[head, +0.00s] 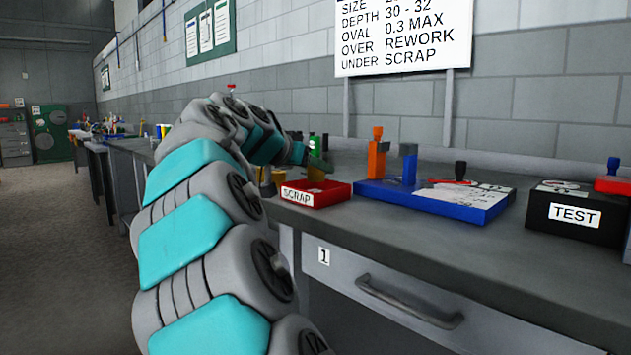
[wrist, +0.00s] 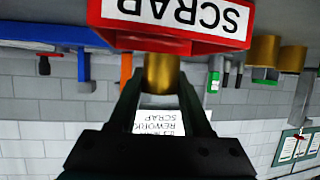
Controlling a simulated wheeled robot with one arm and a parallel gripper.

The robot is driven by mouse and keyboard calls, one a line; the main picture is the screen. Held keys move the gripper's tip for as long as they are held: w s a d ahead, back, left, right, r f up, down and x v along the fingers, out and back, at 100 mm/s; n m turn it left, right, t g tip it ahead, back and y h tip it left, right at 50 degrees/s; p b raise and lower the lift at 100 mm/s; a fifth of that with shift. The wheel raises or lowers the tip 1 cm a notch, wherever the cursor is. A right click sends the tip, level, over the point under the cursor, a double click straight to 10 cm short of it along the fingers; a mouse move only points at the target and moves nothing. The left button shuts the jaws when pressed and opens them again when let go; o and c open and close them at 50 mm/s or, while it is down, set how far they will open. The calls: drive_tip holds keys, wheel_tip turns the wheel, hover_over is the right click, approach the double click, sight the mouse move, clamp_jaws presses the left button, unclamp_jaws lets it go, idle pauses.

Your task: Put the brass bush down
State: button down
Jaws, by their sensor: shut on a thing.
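The brass bush (wrist: 161,72) is between the two fingers of my gripper (wrist: 160,90) in the wrist view, which is upside down. My gripper is shut on it. In the head view the bush (head: 316,174) shows below the fingertips, over the red SCRAP tray (head: 334,196). The tray (wrist: 120,38) also shows in the wrist view, and its front wall hides the bush's lower end. I cannot tell whether the bush touches the tray floor.
A black TEST box (head: 540,217) is farther right. Other brass cylinders (wrist: 262,50) stand beyond the SCRAP tray. Bare grey bench lies in front.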

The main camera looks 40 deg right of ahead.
sight(311, 179)
drive_tip(key=shift+f, duration=1.65)
drive_tip(key=shift+f, duration=0.2)
drive_tip(key=shift+c, duration=1.7)
unclamp_jaws()
drive_tip(key=shift+r, duration=0.15)
drive_tip(key=shift+a+r, duration=0.1)
drive_tip(key=shift+a, duration=0.05)
drive_tip(key=v, duration=1.1)
drive_tip(key=shift+a, duration=0.4)
drive_tip(key=shift+s, duration=0.1)
